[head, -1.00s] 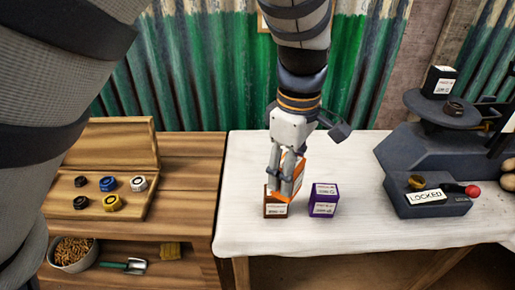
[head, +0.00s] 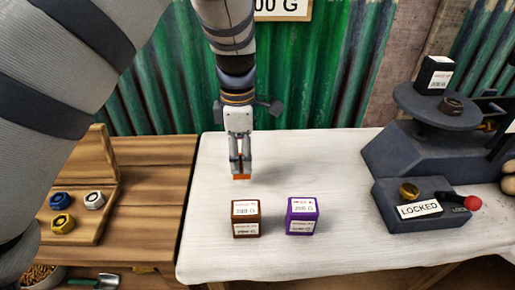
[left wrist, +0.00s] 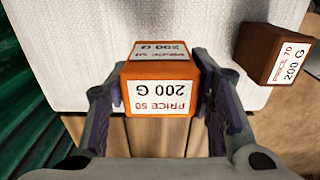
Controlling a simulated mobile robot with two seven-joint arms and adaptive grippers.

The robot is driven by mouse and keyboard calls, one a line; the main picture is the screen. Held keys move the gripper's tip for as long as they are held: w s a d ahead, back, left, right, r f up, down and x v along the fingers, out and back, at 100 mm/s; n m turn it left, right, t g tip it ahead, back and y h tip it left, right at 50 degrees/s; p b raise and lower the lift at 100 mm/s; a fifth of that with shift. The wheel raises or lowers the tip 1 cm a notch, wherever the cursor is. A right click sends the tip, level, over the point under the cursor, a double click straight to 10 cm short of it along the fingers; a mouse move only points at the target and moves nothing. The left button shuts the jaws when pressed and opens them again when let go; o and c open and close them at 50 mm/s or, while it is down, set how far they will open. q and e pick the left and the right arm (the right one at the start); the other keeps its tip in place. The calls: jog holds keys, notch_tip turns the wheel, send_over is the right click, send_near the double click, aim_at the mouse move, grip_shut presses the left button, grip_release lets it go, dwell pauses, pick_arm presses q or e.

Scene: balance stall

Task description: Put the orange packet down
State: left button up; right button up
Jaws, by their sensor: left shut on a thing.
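My left gripper (head: 241,168) points down over the white-clothed table, shut on the orange packet (head: 241,177). In the left wrist view the orange packet (left wrist: 160,90) sits between the two fingers, its labels reading 200 G and PRICE 50. In the head view only a low strip of it shows below the fingers. It is behind the brown packet (head: 246,225) and apart from it. I cannot tell whether it touches the cloth. The brown packet also shows at right in the left wrist view (left wrist: 268,48). My right gripper is not in view.
A purple packet (head: 302,223) stands right of the brown one. A dark balance (head: 405,160) with a LOCKED sign (head: 419,209) and a black packet (head: 434,78) on its pan stands at right. A wooden bench (head: 150,190) adjoins at left. Cloth between gripper and balance is clear.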

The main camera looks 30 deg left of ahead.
pick_arm(q)
jog(key=f, duration=0.2)
jog(key=a+f, duration=0.1)
jog(key=f, duration=0.1)
jog(key=shift+w, duration=0.1)
jog(key=shift+f, duration=0.1)
jog(key=o, duration=1.3)
jog(key=shift+d, duration=0.1)
notch_tip(320, 180, up, 12)
jog(key=shift+r+p, duration=0.15)
jog(key=shift+p, duration=0.15)
